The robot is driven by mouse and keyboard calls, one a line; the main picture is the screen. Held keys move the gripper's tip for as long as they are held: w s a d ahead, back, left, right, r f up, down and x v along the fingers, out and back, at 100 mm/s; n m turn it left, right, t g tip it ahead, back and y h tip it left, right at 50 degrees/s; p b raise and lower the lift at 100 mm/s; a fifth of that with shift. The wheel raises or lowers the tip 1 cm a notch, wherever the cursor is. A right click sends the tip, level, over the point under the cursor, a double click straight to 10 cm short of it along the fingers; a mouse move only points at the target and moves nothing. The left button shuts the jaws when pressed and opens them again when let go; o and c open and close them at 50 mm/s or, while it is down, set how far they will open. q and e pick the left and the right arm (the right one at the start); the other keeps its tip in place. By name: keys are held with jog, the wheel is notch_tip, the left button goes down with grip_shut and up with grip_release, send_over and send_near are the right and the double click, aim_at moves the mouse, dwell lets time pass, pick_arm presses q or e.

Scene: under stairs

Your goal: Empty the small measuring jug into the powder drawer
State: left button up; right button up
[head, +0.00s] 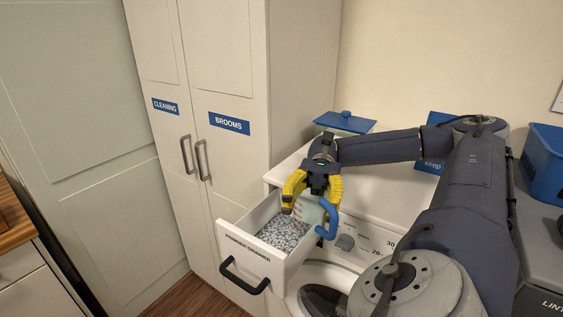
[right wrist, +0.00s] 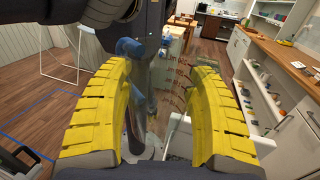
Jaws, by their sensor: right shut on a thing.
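The small measuring jug (head: 310,211) is pale and translucent with reddish marks and a blue handle (head: 329,220). My right gripper (head: 312,188) has yellow fingers and is shut on the jug, holding it at the right side of the open powder drawer. In the right wrist view the clear jug (right wrist: 164,76) shows between the fingers. The powder drawer (head: 244,245) is white, labelled, pulled out, and has a dark handle. Grey-white granules (head: 283,232) lie in it. The fingers hide part of the jug; I cannot tell its contents or exact tilt. My left gripper is not in view.
The washing machine's dial (head: 345,242) is just right of the jug. A blue-lidded box (head: 345,123) and a blue sign (head: 430,166) stand behind. A blue bin (head: 544,160) is at the far right. Tall cupboards (head: 228,85) stand left of the drawer.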

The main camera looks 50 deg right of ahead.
jog(key=shift+r, duration=0.15)
jog(key=shift+r, duration=1.9)
jog(key=shift+w, duration=0.1)
